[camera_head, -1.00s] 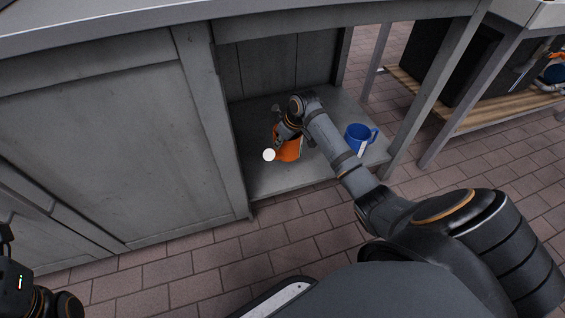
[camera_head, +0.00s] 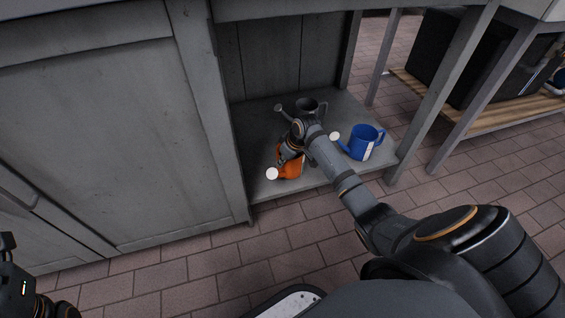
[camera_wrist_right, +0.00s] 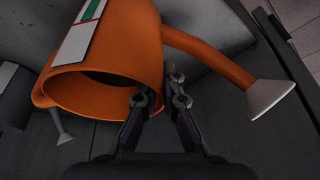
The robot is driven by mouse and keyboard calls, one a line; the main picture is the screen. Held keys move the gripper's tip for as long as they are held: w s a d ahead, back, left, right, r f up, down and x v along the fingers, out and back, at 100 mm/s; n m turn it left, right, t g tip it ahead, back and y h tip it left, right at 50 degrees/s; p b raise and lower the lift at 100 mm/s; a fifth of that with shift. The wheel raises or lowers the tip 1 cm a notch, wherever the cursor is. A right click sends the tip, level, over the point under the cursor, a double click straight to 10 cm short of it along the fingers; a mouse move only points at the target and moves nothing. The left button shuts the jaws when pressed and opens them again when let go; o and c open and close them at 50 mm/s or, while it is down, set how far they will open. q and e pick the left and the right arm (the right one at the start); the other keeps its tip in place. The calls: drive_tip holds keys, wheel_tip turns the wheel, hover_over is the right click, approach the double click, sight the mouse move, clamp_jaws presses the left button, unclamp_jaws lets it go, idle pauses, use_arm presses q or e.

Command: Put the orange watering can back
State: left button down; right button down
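The orange watering can (camera_head: 291,168) is at the front left of the low grey shelf (camera_head: 262,190), its pale round spout end pointing left. It appears to rest on the shelf. My right gripper (camera_head: 290,150) is at the can. In the right wrist view the orange can (camera_wrist_right: 115,45) fills the upper middle. There my right gripper (camera_wrist_right: 159,95) has its fingers a little apart, on either side of the can's edge near the opening. A gap shows between the can and one finger. Only a dark part of my left arm shows at the lower left; its fingers are out of view.
A blue watering can (camera_head: 361,143) stands at the shelf's right side. A grey watering can (camera_head: 309,105) stands farther back, partly behind my right arm. A table leg (camera_head: 440,85) bounds the shelf at right; a cabinet panel (camera_head: 90,140) bounds it at left.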

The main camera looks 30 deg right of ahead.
drive_tip(key=c, duration=2)
unclamp_jaws()
drive_tip(key=shift+f, duration=0.1)
drive_tip(key=o, duration=0.5)
